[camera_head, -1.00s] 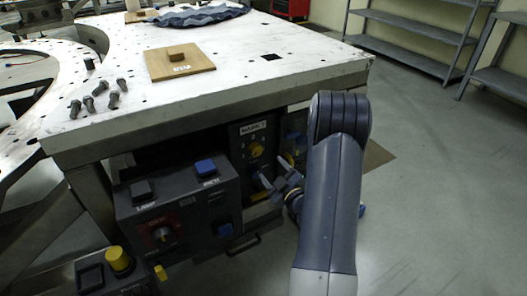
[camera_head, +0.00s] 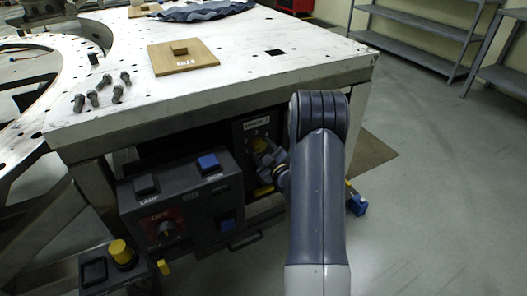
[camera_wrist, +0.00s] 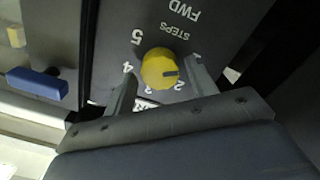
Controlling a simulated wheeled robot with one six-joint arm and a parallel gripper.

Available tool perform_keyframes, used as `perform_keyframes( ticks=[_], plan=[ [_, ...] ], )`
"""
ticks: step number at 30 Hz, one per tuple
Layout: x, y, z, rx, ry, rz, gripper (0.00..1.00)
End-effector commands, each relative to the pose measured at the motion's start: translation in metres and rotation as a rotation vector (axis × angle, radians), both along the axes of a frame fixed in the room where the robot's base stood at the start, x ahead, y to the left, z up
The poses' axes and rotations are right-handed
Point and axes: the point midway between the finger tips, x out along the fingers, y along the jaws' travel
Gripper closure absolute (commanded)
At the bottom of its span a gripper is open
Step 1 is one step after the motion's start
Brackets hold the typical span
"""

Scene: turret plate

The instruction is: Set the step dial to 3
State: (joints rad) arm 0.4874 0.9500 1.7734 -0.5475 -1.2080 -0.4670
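The step dial (camera_wrist: 159,68) is a round yellow knob on a dark panel marked STEPS and FWD, seen upside down in the wrist view. Its dark pointer mark faces right in that view, toward the side of 1 and 2, away from 3. The numeral near the right finger is partly hidden. In the head view the dial (camera_head: 260,145) is partly behind my gripper (camera_head: 266,158). My gripper (camera_wrist: 161,72) is open, with one finger on each side of the dial. Gaps show between the fingers and the knob; I cannot tell the depth.
A dark control box (camera_head: 180,205) with a red dial plate and a blue button stands left of the panel, close to my gripper. A blue handle (camera_wrist: 38,84) shows left in the wrist view. The table (camera_head: 120,120) overhangs the panel. Open floor lies to the right.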

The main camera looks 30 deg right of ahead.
Motion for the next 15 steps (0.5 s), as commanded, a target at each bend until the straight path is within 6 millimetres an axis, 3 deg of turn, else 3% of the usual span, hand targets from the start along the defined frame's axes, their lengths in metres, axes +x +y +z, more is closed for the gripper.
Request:
perform_keyframes(
  ticks=[12,15],
  plan=[
    [-0.0003,0.0001,-0.0001,0.0,0.0,0.0,0.81],
    [-0.0003,0.0001,-0.0002,0.001,0.0,0.0,0.82]
  ],
)
